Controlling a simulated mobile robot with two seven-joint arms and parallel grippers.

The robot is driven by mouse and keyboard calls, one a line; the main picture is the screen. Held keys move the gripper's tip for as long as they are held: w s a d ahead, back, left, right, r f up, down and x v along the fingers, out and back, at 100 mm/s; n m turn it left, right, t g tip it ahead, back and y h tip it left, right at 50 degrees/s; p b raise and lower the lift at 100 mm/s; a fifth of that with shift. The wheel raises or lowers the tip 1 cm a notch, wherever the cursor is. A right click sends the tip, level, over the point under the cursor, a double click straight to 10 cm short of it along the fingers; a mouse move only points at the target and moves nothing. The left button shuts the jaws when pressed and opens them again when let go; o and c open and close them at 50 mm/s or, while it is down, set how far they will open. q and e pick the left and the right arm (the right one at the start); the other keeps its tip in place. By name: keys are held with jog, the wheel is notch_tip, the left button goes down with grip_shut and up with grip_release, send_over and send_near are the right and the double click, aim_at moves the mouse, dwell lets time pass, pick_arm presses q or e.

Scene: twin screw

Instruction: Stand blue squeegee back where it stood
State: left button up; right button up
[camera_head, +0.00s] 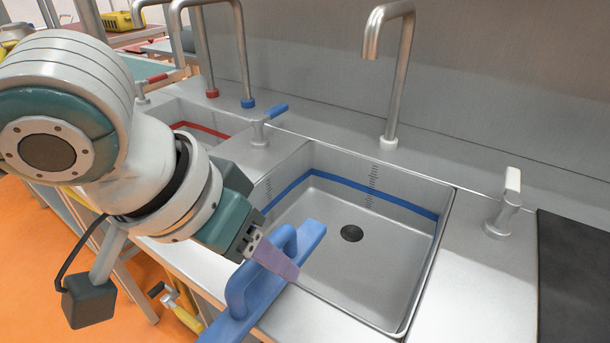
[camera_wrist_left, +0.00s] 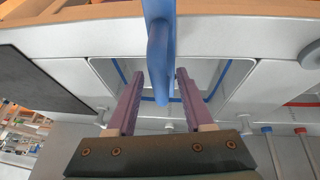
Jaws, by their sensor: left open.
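The blue squeegee (camera_head: 262,290) is at the front edge of the right-hand sink, its long bar running from the lower picture edge up over the sink's near corner, with a looped handle on it. What it rests on is hidden. My left gripper (camera_head: 284,264) is at the squeegee, one purple finger showing beside the looped handle. In the left wrist view the gripper (camera_wrist_left: 161,76) is open, and the blue squeegee (camera_wrist_left: 159,40) reaches down between its two fingers, with gaps visible on both sides. My right gripper is in neither view.
The steel sink basin (camera_head: 400,262) with a blue stripe is empty. A tall tap (camera_head: 402,70) and a lever (camera_head: 504,208) stand behind and right of it. A blue-handled lever (camera_head: 266,118) stands near a second basin at left. A dark panel (camera_head: 575,285) lies at right.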

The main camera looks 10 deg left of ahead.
pick_arm(q)
jog(key=s+r+m+h+p, duration=0.1)
jog(key=s+r+p, duration=0.2)
jog(key=s+r, duration=0.5)
jog(key=s+a+f+n+y, duration=0.2)
jog(key=s+a+f+y, duration=0.1)
jog(key=s+a+f, duration=0.3)
jog(key=shift+s+a+f+n+g+y, duration=0.2)
jog(key=shift+s+a+n+g+y, duration=0.15)
jog(key=shift+s+a, duration=0.75)
